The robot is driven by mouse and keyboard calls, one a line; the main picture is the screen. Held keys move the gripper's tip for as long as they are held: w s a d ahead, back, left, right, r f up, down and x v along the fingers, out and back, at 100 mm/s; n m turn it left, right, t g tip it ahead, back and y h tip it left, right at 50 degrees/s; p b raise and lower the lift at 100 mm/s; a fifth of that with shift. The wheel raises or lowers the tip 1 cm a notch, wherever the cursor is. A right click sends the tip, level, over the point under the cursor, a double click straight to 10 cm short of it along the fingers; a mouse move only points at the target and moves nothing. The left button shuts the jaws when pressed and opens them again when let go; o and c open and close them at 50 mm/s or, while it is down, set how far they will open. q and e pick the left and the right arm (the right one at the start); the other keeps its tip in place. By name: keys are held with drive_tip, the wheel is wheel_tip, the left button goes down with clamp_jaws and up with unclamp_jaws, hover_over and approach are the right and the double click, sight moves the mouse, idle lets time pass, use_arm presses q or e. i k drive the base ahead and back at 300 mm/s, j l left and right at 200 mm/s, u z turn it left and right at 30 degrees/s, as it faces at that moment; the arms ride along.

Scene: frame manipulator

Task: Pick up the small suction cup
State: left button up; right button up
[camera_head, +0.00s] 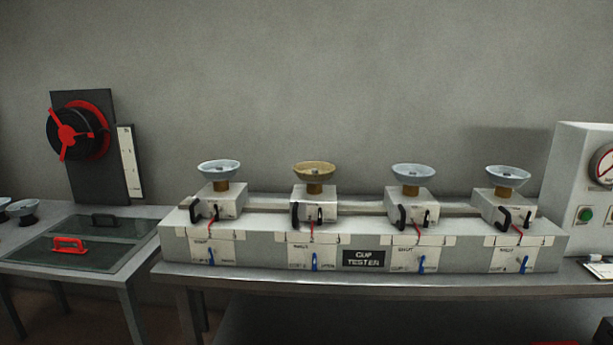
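Several suction cups stand upright on the cup tester (363,258), each on a brass-coloured stem above a grey block. From left to right they are a pale blue cup (219,168), a tan cup (314,170), a pale blue cup (413,171) and another pale blue cup (507,176). They look close in size, so I cannot tell which is the small one. More grey-blue cups (22,208) sit at the far left edge, partly cut off. Neither of my grippers is in view.
The tester's front has black handles, red levers and blue switches. A side table (140,262) at left holds a dark panel with a red handle (69,244). A white cabinet (575,190) with a green button stands at right.

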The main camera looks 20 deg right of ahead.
sight(308, 171)
drive_tip(key=i+z, duration=0.15)
drive_tip(key=z, duration=0.6)
